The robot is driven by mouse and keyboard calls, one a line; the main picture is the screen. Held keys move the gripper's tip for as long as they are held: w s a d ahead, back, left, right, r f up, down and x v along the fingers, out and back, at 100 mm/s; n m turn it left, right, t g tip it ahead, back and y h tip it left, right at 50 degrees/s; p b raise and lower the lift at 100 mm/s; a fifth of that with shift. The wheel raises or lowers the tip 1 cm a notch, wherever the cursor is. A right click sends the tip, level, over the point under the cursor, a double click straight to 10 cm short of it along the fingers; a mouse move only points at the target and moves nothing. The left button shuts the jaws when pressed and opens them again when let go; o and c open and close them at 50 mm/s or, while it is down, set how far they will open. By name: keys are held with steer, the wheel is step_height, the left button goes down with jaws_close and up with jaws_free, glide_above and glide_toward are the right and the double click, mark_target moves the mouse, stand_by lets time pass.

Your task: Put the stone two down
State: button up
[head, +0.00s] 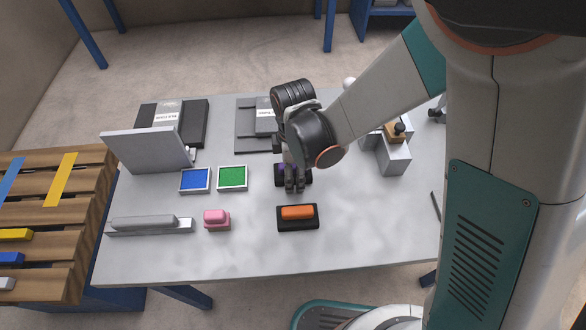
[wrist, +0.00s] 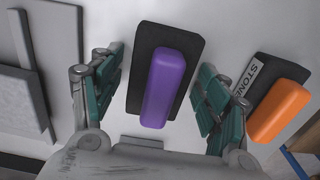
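A purple stone (wrist: 165,85) lies on a black base (wrist: 145,40) on the table, between the fingers of my gripper (head: 294,184) in the wrist view. The fingers stand apart on either side, with gaps between them and the purple stone. In the head view my gripper hides most of the purple stone and base; only a bit of purple (head: 279,170) shows. An orange stone (head: 297,212) sits on its own black base (head: 298,225) nearer the table's front; it also shows in the wrist view (wrist: 279,111). A base label there reads "STONE", the rest hidden. I cannot tell which is stone two.
On the grey table (head: 255,255) are a pink block (head: 216,219), a blue tray (head: 195,180), a green tray (head: 232,178) and a long grey bar (head: 148,224). A grey panel (head: 147,150) stands behind. A metal stand (head: 392,158) is at the right. The front edge is clear.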

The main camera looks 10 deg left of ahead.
steer(key=shift+r, duration=0.1)
steer(key=shift+r+p, duration=0.2)
steer(key=shift+p, duration=0.3)
step_height(320, 180, up, 14)
steer(key=p, duration=0.5)
steer(key=shift+s+f, duration=0.2)
